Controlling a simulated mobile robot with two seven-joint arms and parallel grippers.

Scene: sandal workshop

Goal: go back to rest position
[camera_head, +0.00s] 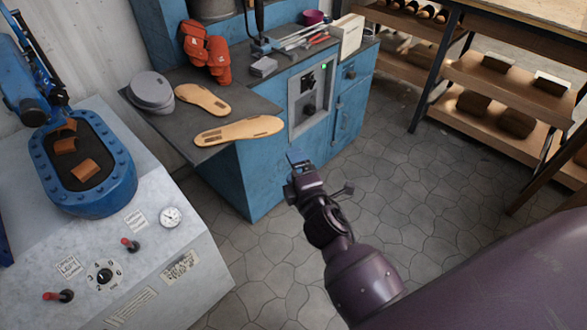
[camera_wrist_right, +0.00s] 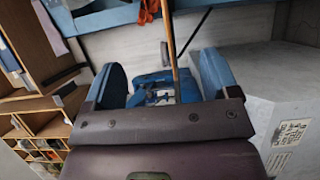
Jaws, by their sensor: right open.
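My right gripper (camera_head: 296,160) reaches in from the lower right in the head view, over the tiled floor and in front of the blue cabinet. It is empty. In the right wrist view its two blue fingers (camera_wrist_right: 165,78) stand apart, with only background showing between them. My left arm and gripper are not in view.
The blue workbench (camera_head: 262,165) bears two tan soles (camera_head: 238,130), orange gloves (camera_head: 207,52) and grey discs (camera_head: 152,90). A grey machine (camera_head: 180,235) with a blue tray (camera_head: 120,190) stands left. Wooden shelves (camera_head: 480,75) stand right. Floor (camera_head: 400,190) between is clear.

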